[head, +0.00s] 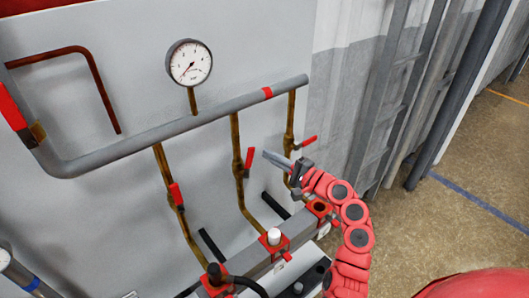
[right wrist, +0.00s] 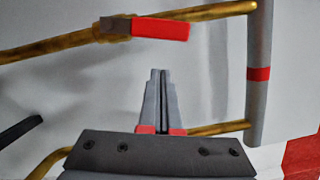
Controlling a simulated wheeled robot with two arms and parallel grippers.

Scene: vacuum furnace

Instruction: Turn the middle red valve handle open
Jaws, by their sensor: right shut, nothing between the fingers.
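The middle red valve handle (head: 250,158) sits on the middle brass pipe (head: 238,135) and points mostly up, close to the pipe's line. In the right wrist view the handle (right wrist: 160,29) is above the fingertips, with a clear gap. My right gripper (head: 268,155) is shut and empty, its tips just right of the middle handle in the head view; its fingers (right wrist: 158,75) also show in the wrist view. The left red handle (head: 176,195) lies along its pipe. The right red handle (head: 308,140) sticks out sideways. My left gripper is not in view.
A grey main pipe (head: 190,122) with a pressure gauge (head: 189,63) above it runs across the furnace wall. Below are a grey block (head: 255,262) with red fittings and dark bars. Open floor (head: 460,190) lies to the right.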

